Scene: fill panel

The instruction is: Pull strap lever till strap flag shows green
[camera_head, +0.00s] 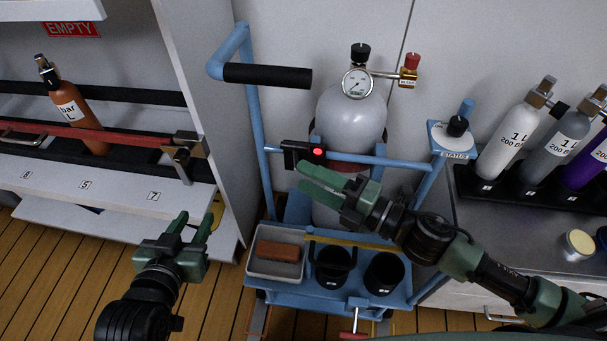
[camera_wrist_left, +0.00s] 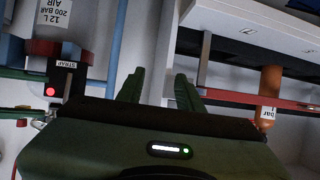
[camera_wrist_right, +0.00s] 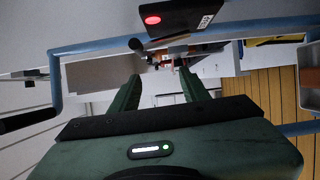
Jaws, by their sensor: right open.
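The black strap box (camera_head: 302,154) is fixed on the blue cart's upper rail, in front of the grey cylinder (camera_head: 350,122). Its round flag (camera_head: 318,152) shows red. The flag is also red in the left wrist view (camera_wrist_left: 50,91) and the right wrist view (camera_wrist_right: 152,20). A short dark lever with a knob (camera_wrist_right: 135,43) sticks out under the box in the right wrist view. My right gripper (camera_head: 304,178) is open and empty, just below the box in the head view. My left gripper (camera_head: 192,224) is open and empty, left of the cart, apart from it.
The cart has a black handle (camera_head: 268,75), a grey bin (camera_head: 270,265) with a brown block, and two black cups. A rack with an orange cylinder (camera_head: 75,112) stands left. Small cylinders (camera_head: 510,140) stand on the right counter. Wooden floor (camera_head: 60,270) is free at the left front.

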